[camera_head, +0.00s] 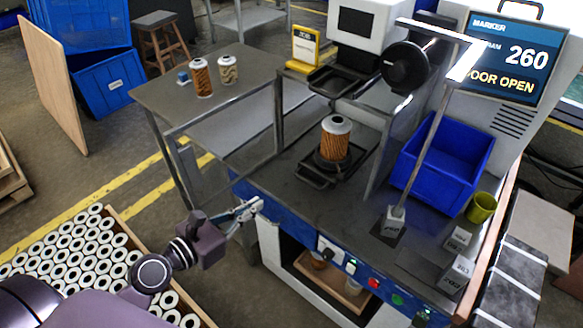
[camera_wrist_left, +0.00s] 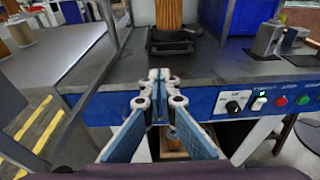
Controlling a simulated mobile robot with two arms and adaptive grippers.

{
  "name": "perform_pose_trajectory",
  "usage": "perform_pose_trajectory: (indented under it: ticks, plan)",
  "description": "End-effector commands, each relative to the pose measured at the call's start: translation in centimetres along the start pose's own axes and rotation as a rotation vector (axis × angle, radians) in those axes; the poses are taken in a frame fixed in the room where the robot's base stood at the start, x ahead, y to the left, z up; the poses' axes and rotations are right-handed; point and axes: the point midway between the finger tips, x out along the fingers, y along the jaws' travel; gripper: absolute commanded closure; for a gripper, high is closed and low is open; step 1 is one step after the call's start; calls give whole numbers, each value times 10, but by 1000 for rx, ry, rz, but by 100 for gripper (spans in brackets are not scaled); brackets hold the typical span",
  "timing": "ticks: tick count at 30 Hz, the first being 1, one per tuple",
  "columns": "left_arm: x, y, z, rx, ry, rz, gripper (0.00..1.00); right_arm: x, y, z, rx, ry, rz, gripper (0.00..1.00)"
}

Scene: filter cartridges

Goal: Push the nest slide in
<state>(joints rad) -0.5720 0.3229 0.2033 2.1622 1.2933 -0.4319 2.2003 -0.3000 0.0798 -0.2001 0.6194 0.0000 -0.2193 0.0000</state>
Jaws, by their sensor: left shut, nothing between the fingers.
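The nest slide (camera_head: 318,178) is a dark tray with a handle at its front, standing out on the bench top below the marker head. An orange-brown filter cartridge (camera_head: 335,140) with a white top stands upright in it. In the left wrist view the slide (camera_wrist_left: 172,42) and the lower part of the cartridge (camera_wrist_left: 169,14) are straight ahead, past the fingertips. My left gripper (camera_head: 258,203) is shut and empty, at the bench's front edge, apart from the slide; it also shows in the left wrist view (camera_wrist_left: 161,76). My right gripper is not in view.
The marker screen (camera_head: 515,55) reads "260" and "DOOR OPEN". A blue bin (camera_head: 445,158) and a lamp arm stand right of the slide. A grey side table (camera_head: 205,100) holds two cartridges. A crate of cartridges (camera_head: 115,215) is at lower left. Buttons line the bench front.

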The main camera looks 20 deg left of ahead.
Motion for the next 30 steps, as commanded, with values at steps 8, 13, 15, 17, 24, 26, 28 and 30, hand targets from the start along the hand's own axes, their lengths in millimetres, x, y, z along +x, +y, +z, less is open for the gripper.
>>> perform_pose_trajectory:
  ticks: [8,13,15,17,24,26,28,30]
  plan:
    - [32,1,2,-3,-3,1,100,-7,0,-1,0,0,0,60]
    - [64,0,2,-1,-3,0,100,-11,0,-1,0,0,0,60]
    - [78,0,3,-1,-4,0,100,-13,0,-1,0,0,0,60]
    - [89,0,2,-2,-4,0,100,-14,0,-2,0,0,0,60]
    - [125,0,0,1,-1,-1,100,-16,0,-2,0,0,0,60]
    - [131,0,0,1,-1,0,100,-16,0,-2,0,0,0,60]
    - [135,0,0,0,-1,0,100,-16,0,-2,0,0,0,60]
    - [138,0,0,0,-2,-1,100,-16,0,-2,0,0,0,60]
